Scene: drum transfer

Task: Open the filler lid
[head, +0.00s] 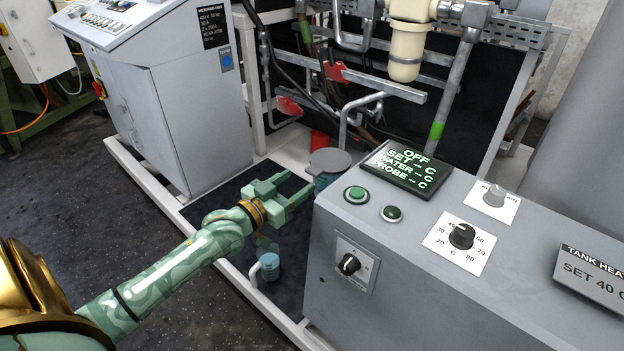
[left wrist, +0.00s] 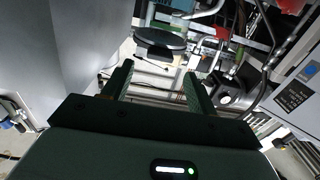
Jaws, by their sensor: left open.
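The filler lid (head: 330,161) looks like a round, flat grey disc, lying level on top of a blue-teal neck behind the left corner of the grey control box. It also shows as a dark disc (left wrist: 160,40) beyond my fingers in the left wrist view. My left gripper (head: 301,180) is open and empty, its two fingers pointing toward the lid from the left. The fingertips are close to the lid; I cannot tell whether they touch it. In the left wrist view the open fingers (left wrist: 157,78) lie just short of the disc. The neck is partly hidden by the control box.
The grey control box (head: 400,262) with knobs and a lit display (head: 408,168) stands close on the right. A grey cabinet (head: 185,105) stands at the left. Pipes and red handles (head: 288,107) are behind the lid. A small blue container (head: 270,267) is below my gripper.

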